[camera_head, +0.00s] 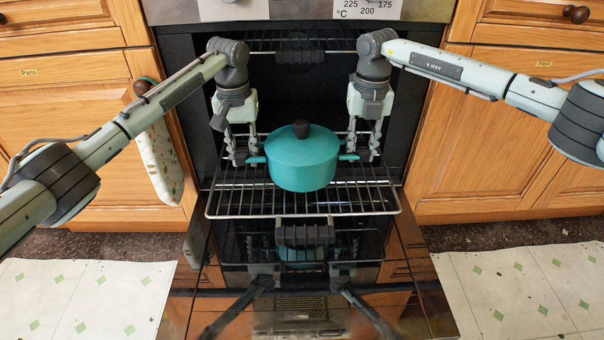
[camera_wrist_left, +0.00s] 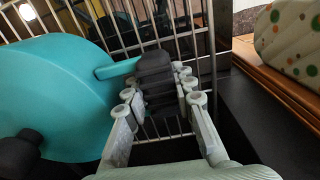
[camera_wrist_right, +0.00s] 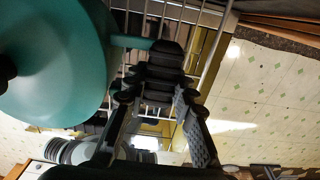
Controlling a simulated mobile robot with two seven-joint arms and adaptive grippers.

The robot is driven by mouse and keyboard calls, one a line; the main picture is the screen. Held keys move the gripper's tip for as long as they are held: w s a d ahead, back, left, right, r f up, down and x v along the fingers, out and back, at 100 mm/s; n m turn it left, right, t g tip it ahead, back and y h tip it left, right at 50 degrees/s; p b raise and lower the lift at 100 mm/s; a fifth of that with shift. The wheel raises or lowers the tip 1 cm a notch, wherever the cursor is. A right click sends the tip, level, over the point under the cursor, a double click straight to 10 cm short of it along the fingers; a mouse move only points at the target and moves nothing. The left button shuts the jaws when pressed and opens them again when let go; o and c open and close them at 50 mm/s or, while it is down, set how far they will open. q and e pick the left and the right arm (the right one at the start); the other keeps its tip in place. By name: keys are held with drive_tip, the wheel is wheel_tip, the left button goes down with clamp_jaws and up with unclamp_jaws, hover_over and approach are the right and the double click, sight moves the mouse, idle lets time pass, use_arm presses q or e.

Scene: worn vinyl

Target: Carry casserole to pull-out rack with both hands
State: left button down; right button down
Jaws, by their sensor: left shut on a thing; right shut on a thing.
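The teal casserole (camera_head: 303,166) with a dark lid knob is upright, over the wire pull-out rack (camera_head: 236,200) of the open oven. I cannot tell for sure whether its base touches the rack. My left gripper (camera_head: 241,160) is shut on the casserole's left handle; in the left wrist view the pot body (camera_wrist_left: 50,95) lies beside the fingers. My right gripper (camera_head: 364,157) is shut on the right handle; the pot (camera_wrist_right: 60,70) also shows in the right wrist view. Both grippers point down from above. The casserole's back is hidden.
The oven door (camera_head: 415,270) is folded down below the rack and reflects the scene. An upper rack (camera_head: 270,46) is inside the oven. A patterned oven mitt (camera_head: 160,160) hangs on the left cabinet. Wooden cabinets flank the oven.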

use_arm(q)
drive_tip(key=shift+a+f, duration=0.15)
drive_tip(key=shift+f, duration=0.35)
use_arm(e)
drive_tip(key=shift+w+d+f, duration=0.2)
drive_tip(key=shift+f, duration=0.1)
use_arm(q)
drive_tip(key=c, duration=1.5)
unclamp_jaws()
drive_tip(key=shift+r, duration=0.15)
use_arm(e)
drive_tip(key=c, duration=1.5)
unclamp_jaws()
drive_tip(key=shift+r, duration=0.15)
use_arm(q)
drive_tip(key=shift+o, duration=1.2)
use_arm(e)
drive_tip(key=shift+o, duration=1.2)
drive_tip(key=shift+s, duration=0.1)
use_arm(q)
drive_tip(key=shift+r, duration=0.1)
use_arm(e)
drive_tip(key=shift+a, duration=0.1)
use_arm(q)
drive_tip(key=shift+r, duration=0.1)
use_arm(e)
drive_tip(key=shift+s, duration=0.1)
